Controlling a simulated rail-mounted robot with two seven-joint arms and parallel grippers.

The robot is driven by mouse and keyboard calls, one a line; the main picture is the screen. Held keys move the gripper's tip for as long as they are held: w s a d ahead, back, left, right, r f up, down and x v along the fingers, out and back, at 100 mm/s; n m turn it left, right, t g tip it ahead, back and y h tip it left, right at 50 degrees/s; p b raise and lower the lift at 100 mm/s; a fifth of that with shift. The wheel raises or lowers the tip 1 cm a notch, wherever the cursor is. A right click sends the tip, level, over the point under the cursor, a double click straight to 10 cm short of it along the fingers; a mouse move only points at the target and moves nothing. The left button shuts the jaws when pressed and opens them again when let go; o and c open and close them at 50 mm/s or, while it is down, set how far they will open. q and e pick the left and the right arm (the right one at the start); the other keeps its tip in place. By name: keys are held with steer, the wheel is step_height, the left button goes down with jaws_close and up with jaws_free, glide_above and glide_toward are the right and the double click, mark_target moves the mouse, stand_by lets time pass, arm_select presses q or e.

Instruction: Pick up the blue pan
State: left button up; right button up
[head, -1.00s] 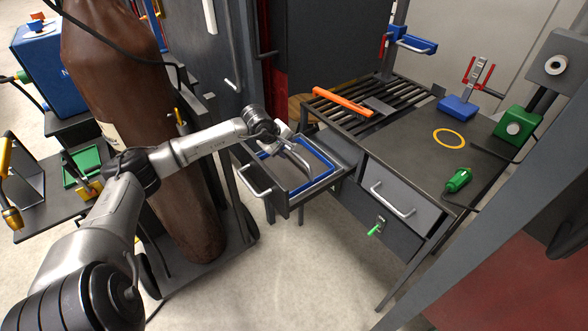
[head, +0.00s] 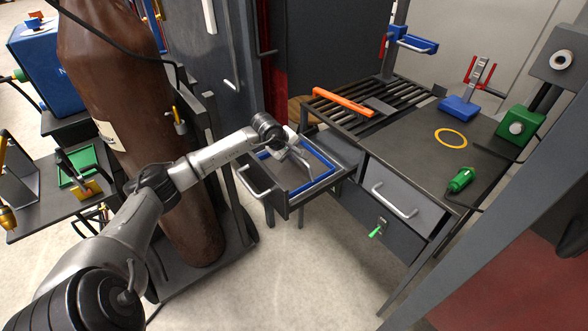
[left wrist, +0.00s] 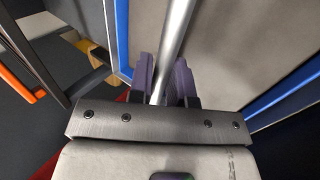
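A tray with a blue rim (head: 322,182) and grey floor lies in the open drawer; it may be the blue pan. A grey metal bar (head: 303,160) rises over it. My left gripper (head: 290,141) is at this bar, above the drawer's back left part. In the left wrist view, the bar (left wrist: 172,40) runs between the two purple finger pads (left wrist: 163,82), which sit close against it on both sides. Blue edges (left wrist: 280,96) flank a pale floor there. Whether the bar belongs to the tray is not clear. My right gripper is not in view.
The open drawer (head: 262,194) juts from the workbench (head: 420,140). On the bench are an orange bar (head: 342,101), a blue piece with a grey handle (head: 459,107), a yellow ring (head: 451,138) and a green tool (head: 461,180). A brown gas cylinder (head: 130,80) stands left of the drawer.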

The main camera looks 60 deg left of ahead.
arm_select(q)
jaws_close()
steer(key=shift+r, duration=0.1)
stand_by(0.8)
